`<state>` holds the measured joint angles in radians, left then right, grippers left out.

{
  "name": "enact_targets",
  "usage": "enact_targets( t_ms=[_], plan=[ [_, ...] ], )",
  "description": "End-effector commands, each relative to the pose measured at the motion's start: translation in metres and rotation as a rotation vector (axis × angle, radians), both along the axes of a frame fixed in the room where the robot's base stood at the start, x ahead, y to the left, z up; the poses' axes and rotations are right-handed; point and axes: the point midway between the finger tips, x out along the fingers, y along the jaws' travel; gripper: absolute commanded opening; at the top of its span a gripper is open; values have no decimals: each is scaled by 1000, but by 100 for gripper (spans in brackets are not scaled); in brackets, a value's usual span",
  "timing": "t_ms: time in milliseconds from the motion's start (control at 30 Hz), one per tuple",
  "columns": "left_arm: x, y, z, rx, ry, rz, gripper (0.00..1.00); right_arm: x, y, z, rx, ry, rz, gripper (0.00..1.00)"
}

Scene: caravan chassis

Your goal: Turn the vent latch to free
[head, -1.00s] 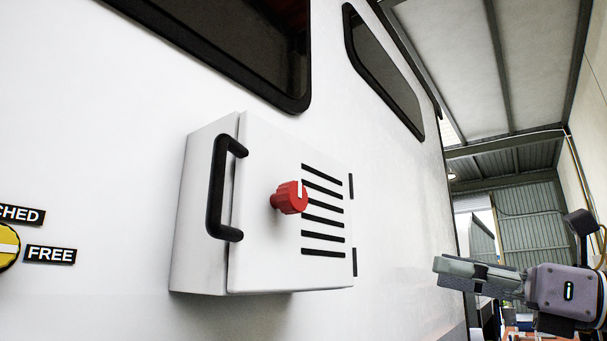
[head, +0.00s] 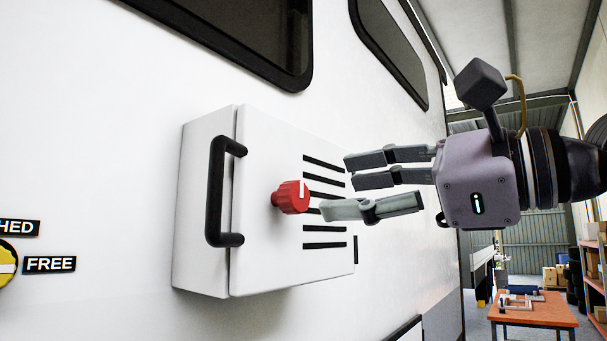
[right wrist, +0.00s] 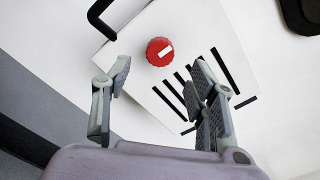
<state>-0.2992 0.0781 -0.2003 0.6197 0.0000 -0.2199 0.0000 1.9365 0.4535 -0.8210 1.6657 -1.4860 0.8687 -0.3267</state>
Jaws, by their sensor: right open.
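A red ribbed knob (head: 291,197) with a white pointer mark sits on the front of a white box with black vent slots (head: 323,245). In the head view its mark points roughly up. In the right wrist view the knob (right wrist: 160,51) lies beyond the open fingers (right wrist: 160,80).
A black handle (head: 217,195) stands out from the box's left side. Dark windows (head: 390,50) lie above on the white caravan wall (head: 90,120). An orange table (head: 535,312) with items and shelving (head: 594,265) stand farther back at the right.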

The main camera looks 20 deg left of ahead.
Motion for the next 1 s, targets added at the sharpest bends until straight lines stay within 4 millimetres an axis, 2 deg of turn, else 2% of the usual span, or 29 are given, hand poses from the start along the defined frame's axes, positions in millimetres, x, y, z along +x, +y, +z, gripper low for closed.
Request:
enact_targets(
  t_ms=[33, 200, 400, 767, 1000],
  plan=[
    [-1, 0, 10, 0, 1, 0, 40, 4, 12, 4, -3, 2, 2, 52],
    [-1, 0, 24, 0, 1, 0, 40, 14, 42, 4, -2, 1, 2, 52],
    [-1, 0, 33, 0, 1, 0, 40, 23, 63, 2, 0, 3, 1, 52],
    [-1, 1, 33, 1, 2, 0, 40, 25, 68, 0, 1, 1, 1, 52],
    [-1, 1, 33, 1, 2, 0, 40, 25, 68, 0, 1, 1, 1, 38]
  ],
)
